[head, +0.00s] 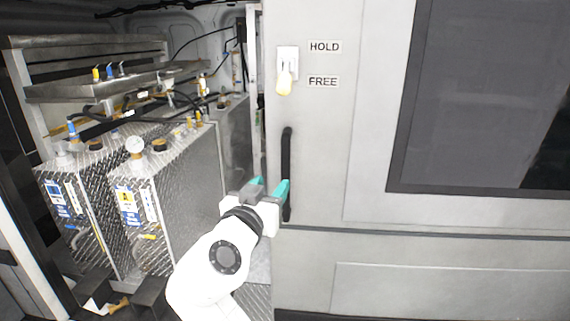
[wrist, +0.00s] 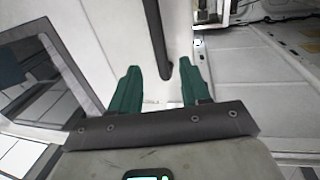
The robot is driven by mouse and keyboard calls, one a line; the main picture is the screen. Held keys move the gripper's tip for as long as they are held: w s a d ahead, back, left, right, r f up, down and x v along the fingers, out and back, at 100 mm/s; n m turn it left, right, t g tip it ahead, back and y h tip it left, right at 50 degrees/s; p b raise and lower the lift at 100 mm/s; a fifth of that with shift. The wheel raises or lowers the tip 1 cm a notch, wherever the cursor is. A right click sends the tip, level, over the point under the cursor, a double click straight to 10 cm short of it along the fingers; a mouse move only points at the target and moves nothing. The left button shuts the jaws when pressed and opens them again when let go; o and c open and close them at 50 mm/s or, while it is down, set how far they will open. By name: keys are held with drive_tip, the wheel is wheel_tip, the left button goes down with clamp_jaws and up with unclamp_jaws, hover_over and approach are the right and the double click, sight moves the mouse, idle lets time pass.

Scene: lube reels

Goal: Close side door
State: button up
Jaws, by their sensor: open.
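The side door (head: 365,262) is a light grey panel with a dark window, filling the right of the head view. To its left, the opening into the van shows. A black vertical bar handle (head: 287,150) sits near the door's left edge. My gripper (head: 271,186), with teal fingertips, is open at the handle's lower part; the right finger overlaps it in the picture. In the wrist view, the handle (wrist: 155,35) ends between the two fingers of my gripper (wrist: 158,66). Neither finger is clamped on it. I cannot tell whether one touches it.
A lever (head: 286,80) marked HOLD and FREE is above the handle. Metal tanks (head: 180,185) with valves and hoses stand inside the opening, below a metal shelf (head: 105,85). The wrist view shows floor panels (wrist: 245,85) at right.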

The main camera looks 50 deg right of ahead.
sight(284, 168)
drive_tip(key=p+x, duration=0.2)
drive_tip(key=x, duration=0.8)
drive_tip(key=shift+d+p, duration=0.3)
clamp_jaws()
